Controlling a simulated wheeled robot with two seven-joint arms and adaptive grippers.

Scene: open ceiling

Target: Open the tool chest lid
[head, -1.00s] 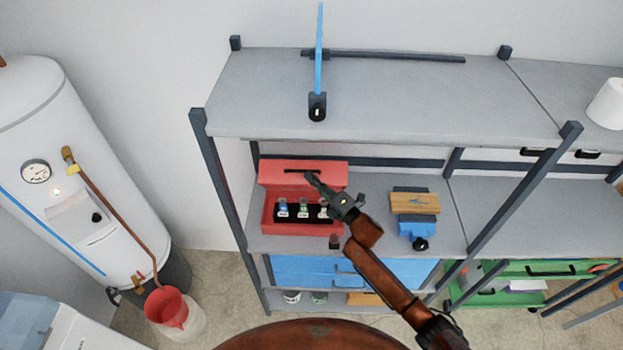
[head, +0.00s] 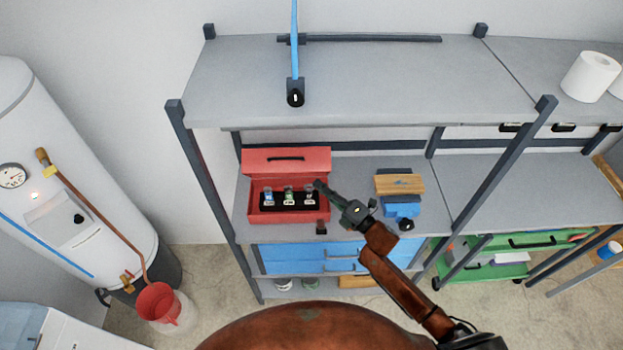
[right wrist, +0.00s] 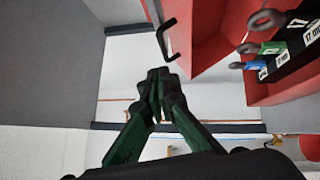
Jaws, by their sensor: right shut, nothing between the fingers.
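The red tool chest (head: 288,216) stands on the middle shelf, and its lid (head: 286,160) is raised, leaning back with the black handle showing. Inside, several small tagged items lie in a black tray (head: 290,200). In the right wrist view the lid (right wrist: 205,30) and its handle (right wrist: 164,38) are close beyond my fingers. My right gripper (head: 320,185) is shut and empty. In the head view its tip overlaps the chest's right side; in the wrist view the fingertips (right wrist: 160,78) appear apart from the handle. My left gripper is not in view.
A wooden block (head: 400,184) and a blue object (head: 402,207) sit right of the chest on the shelf. The shelf's upright post (head: 490,185) rises at the right. The upper shelf (head: 350,85) is above.

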